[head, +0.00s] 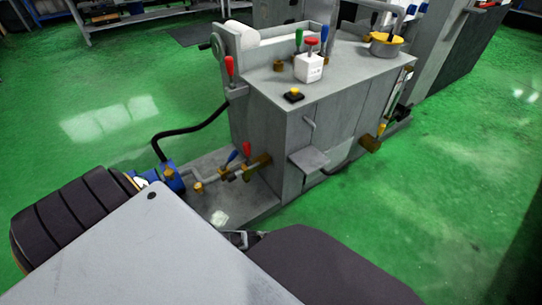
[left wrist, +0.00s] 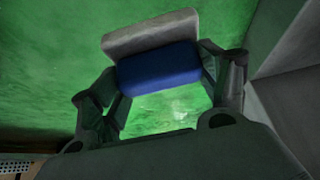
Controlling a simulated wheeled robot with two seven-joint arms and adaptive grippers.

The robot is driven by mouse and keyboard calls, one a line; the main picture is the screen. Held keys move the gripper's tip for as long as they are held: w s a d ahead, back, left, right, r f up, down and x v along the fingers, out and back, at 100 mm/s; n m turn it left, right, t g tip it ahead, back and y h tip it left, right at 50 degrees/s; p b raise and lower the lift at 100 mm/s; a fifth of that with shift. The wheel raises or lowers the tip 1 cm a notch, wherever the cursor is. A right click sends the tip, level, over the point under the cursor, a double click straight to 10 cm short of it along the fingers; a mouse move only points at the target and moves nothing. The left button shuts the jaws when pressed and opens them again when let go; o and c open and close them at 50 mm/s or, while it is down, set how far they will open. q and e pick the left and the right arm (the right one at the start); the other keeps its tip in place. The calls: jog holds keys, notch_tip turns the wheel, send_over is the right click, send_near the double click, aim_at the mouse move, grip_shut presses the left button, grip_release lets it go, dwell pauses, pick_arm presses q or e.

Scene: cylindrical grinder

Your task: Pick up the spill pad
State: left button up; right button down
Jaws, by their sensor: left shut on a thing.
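A blue block-shaped thing (left wrist: 158,68) with a pale grey part (left wrist: 150,32) along its far side is between the fingers of my left gripper (left wrist: 157,66) in the left wrist view. I take it to be the spill pad. The left gripper is shut on it, one finger at each end, and green floor shows below and around it.
The grey grinder cabinet (head: 330,120) stands ahead, with levers and a white box (head: 308,67) on top. Its low base plate (head: 245,200) carries a blue motor (head: 173,178) and pipes. Green floor (head: 455,180) is clear at right and left. A bench (head: 140,18) stands behind.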

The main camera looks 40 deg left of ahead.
pick_arm(q)
jog(key=shift+s+d, duration=0.1)
jog(key=shift+d, duration=0.1)
pick_arm(e)
jog(key=shift+d+r, duration=0.25)
jog(key=shift+f, duration=0.2)
